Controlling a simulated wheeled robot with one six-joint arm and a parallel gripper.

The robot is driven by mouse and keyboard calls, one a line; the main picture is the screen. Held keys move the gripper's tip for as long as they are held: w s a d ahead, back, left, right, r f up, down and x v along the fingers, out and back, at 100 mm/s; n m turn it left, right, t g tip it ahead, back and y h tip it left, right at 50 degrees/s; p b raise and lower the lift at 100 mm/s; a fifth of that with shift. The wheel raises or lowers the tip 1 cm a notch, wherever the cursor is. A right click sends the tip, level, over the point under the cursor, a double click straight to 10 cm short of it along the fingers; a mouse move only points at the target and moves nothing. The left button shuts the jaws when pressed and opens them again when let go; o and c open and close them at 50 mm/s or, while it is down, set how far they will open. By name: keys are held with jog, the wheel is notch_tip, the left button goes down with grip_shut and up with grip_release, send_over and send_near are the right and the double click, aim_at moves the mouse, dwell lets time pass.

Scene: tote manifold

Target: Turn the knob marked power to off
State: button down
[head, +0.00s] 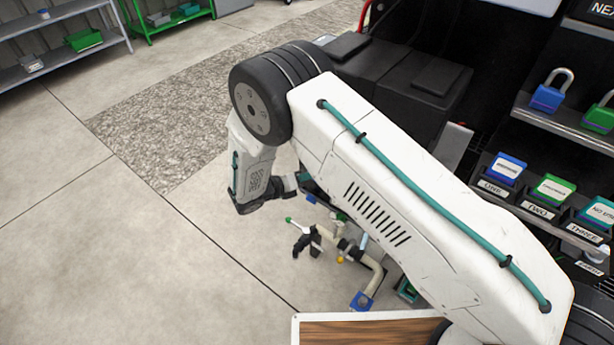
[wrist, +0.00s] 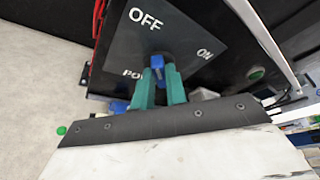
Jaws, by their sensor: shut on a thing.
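A dark panel (wrist: 120,55) in the wrist view carries the white words OFF at top left and ON at right. A partly hidden word starting "PO" is at lower left. The blue knob (wrist: 157,66) stands on this panel, between the green fingertips of my gripper (wrist: 159,82). My gripper is shut on the knob. The visible blue part of the knob is upright in the picture, but I cannot tell which mark it points to. In the head view my arm hides the knob, the panel and the fingertips.
A green button (wrist: 256,74) sits right of the knob. Pipework with a green-tipped lever (head: 290,220) is below my arm. A shelf at right holds a blue padlock (head: 548,92) and a green padlock (head: 598,118). The floor at left is clear.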

jog(key=c, duration=1.4)
grip_release()
jog(key=shift+c, duration=0.2)
jog(key=shift+a, duration=0.1)
jog(key=v, duration=0.7)
jog(key=shift+s+a, duration=0.25)
jog(key=shift+a, duration=0.05)
jog(key=shift+r, duration=0.1)
